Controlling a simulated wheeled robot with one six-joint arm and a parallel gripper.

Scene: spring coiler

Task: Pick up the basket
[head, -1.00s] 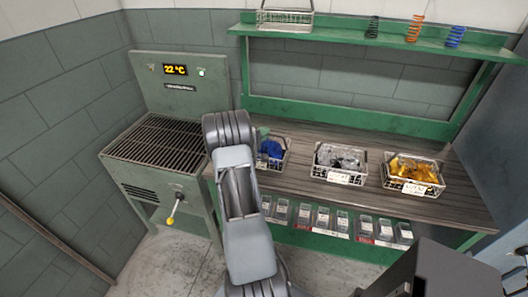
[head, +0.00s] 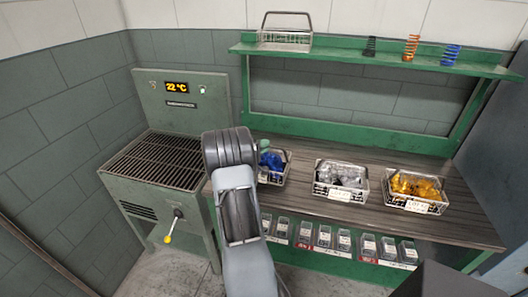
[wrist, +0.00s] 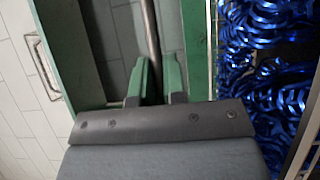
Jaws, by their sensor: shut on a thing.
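A wire basket (head: 271,180) of blue coils sits at the left end of the workbench, partly hidden behind my arm. Its blue coils (wrist: 268,70) fill the right side of the wrist view. My gripper (wrist: 154,72) has green fingers shut on a dark bar, the basket's handle (wrist: 151,28). In the head view a green fingertip of my gripper (head: 264,145) shows just above the basket. The basket appears to rest on the bench; its underside is hidden.
Baskets of silver parts (head: 341,193) and golden parts (head: 414,205) stand to the right on the workbench (head: 470,215). An empty basket (head: 285,40) and several springs stand on the green shelf (head: 380,60) above. A grilled machine (head: 158,160) stands at left. Small bins line the bench front.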

